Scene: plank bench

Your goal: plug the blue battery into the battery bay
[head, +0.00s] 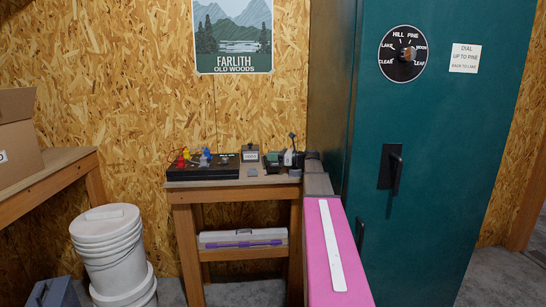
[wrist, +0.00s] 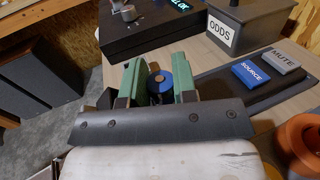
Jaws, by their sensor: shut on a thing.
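The blue battery (wrist: 156,84) is a short round cylinder with a copper-coloured centre on its visible end. My gripper (wrist: 160,86) is shut on it, with a green finger on each side. In the head view my gripper (head: 272,158) is small, over the right part of the bench top, and the battery cannot be made out there. The battery's far end is hidden. I cannot pick out the battery bay in either view.
A black box (wrist: 142,30) with a lit display and knob stands beyond my gripper. A grey ODDS box (wrist: 247,25) and a dark panel with blue SOURCE (wrist: 256,75) and grey MUTE (wrist: 287,60) blocks lie right. An orange ring-like object (wrist: 300,140) is at lower right.

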